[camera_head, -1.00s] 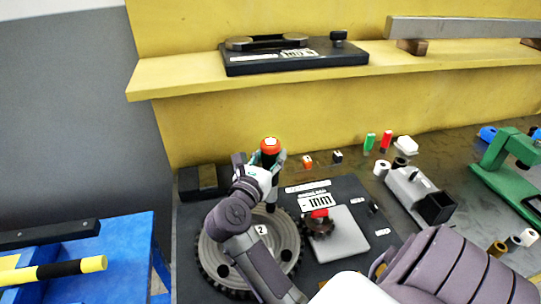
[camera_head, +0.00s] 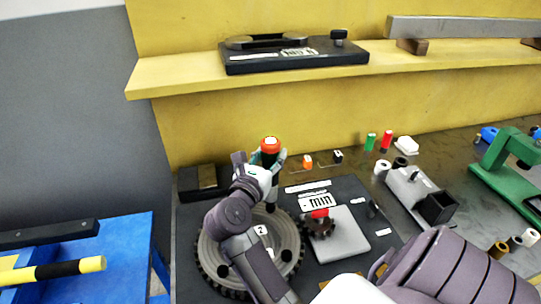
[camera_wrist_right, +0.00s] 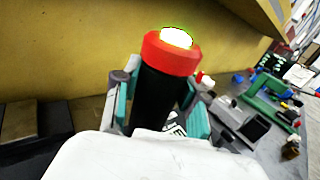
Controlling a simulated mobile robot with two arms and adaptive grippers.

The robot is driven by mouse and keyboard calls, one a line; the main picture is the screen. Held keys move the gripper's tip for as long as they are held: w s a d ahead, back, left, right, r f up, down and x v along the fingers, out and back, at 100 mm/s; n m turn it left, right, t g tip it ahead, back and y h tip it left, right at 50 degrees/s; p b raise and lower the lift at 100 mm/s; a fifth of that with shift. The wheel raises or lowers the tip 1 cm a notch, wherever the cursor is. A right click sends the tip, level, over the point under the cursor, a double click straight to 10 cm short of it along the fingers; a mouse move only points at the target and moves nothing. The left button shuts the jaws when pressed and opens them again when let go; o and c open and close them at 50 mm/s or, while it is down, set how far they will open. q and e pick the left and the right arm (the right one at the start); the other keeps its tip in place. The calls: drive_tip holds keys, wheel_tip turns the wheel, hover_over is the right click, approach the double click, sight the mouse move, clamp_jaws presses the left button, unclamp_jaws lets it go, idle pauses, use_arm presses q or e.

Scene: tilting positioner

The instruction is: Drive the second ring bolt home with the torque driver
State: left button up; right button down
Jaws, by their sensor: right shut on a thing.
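The torque driver (camera_head: 271,147) has a black body and a red-orange collar with a bright lit cap. It stands upright over the far side of the round toothed ring (camera_head: 290,238). My right gripper (camera_head: 266,165) is shut around its body, and the right wrist view shows the driver (camera_wrist_right: 160,90) between the fingers (camera_wrist_right: 158,98). The driver's lower tip reaches down to the ring, but the bolt under it is hidden by my arm and the tool. Dark round spots show on the ring's near side, and a label "2" sits on it. My left gripper is not in view.
A small dark gear with a red top (camera_head: 320,222) and a grey square plate (camera_head: 345,240) lie right of the ring on the black base. A grey vise (camera_head: 415,190) and a green press (camera_head: 505,165) stand further right. A yellow shelf (camera_head: 180,77) overhangs behind.

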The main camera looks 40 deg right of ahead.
sight(271, 141)
drive_tip(key=shift+f+b, duration=0.65)
drive_tip(key=shift+b, duration=0.2)
idle(2.6)
drive_tip(key=shift+r+p, duration=0.7)
drive_tip(key=shift+r, duration=0.15)
drive_tip(key=shift+r+p, duration=1.5)
drive_tip(key=shift+r, duration=0.85)
drive_tip(key=shift+f, duration=0.1)
